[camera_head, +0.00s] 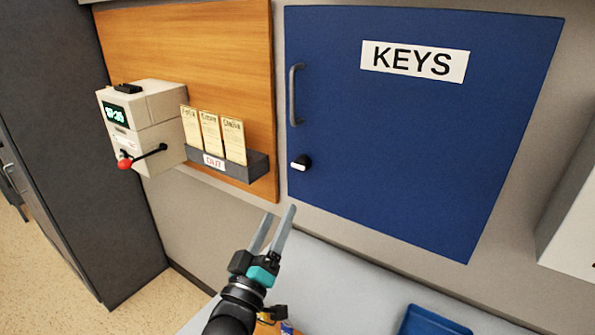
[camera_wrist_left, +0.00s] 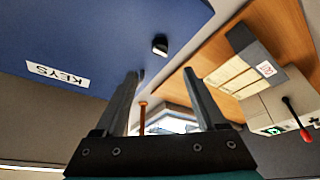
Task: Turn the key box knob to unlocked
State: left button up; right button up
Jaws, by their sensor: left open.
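The blue key box (camera_head: 410,120) hangs on the wall with a white KEYS label (camera_head: 414,61) and a grey handle at its left edge. Its small black knob (camera_head: 302,162) sits on a white plate below the handle. The knob also shows in the left wrist view (camera_wrist_left: 160,45), beyond the fingertips. My left gripper (camera_head: 276,212) is open and empty, below and a little left of the knob and apart from it. Its two fingers also show in the left wrist view (camera_wrist_left: 163,75). My right gripper is in neither view.
A time clock (camera_head: 150,120) with a red-tipped lever and a dark card rack (camera_head: 250,168) with several cards are on the wooden board to the left. A blue tray (camera_head: 432,322) lies on the pale surface below. A white box (camera_head: 572,225) is at the right edge.

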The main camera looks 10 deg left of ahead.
aim_at(299, 169)
pick_arm(q)
jog(key=x, duration=1.3)
jog(key=shift+f+p, duration=0.1)
jog(key=shift+p, duration=0.25)
grip_shut()
